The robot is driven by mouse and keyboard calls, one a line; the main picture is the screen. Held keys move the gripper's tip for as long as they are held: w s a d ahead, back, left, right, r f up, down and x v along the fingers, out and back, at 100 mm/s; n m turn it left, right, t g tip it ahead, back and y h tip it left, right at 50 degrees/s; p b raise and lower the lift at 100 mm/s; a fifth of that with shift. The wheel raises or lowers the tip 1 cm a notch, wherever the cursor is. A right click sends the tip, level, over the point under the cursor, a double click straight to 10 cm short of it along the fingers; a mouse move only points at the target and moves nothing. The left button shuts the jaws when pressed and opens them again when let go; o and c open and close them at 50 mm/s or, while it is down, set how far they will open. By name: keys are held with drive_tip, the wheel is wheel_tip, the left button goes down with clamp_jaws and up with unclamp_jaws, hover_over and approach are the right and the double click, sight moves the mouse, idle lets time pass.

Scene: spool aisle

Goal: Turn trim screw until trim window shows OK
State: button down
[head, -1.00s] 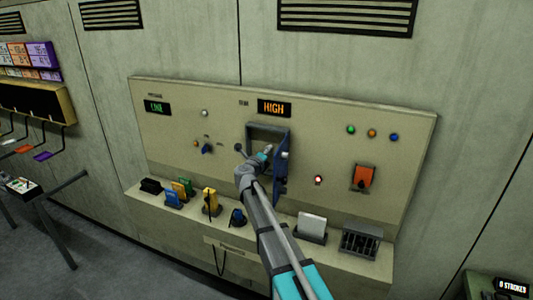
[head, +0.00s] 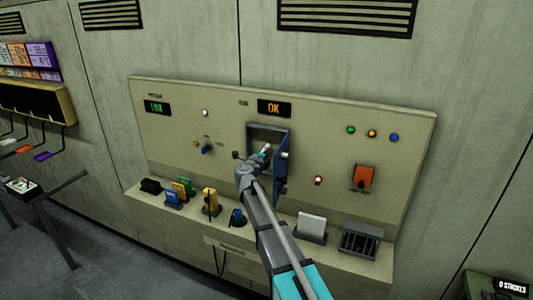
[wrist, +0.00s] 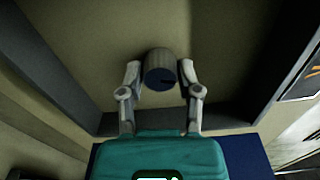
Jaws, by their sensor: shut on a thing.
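The trim window (head: 275,108) at the top of the panel reads OK in orange in the head view. Below it, a recessed box (head: 268,133) stands open, its blue door (head: 282,175) swung out to the right. My gripper (head: 266,150) reaches into the box. In the wrist view, the trim screw (wrist: 160,76), a short grey cylinder with a dark slot mark, sits between the two fingers of my gripper (wrist: 160,80). The fingers are shut on it from both sides. In the head view my gripper hides the screw.
A ledge below the panel holds several coloured blocks (head: 210,201), a white block (head: 311,227) and a dark slotted bin (head: 360,241). An orange switch (head: 363,177) is at right. The blue door stands close beside my gripper.

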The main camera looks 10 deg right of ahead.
drive_tip(key=shift+c, duration=1.5)
unclamp_jaws()
drive_tip(key=shift+s, duration=0.1)
drive_tip(key=v, duration=1.1)
drive_tip(key=shift+s+a, duration=0.25)
drive_tip(key=shift+s, duration=0.1)
drive_tip(key=shift+r, duration=0.1)
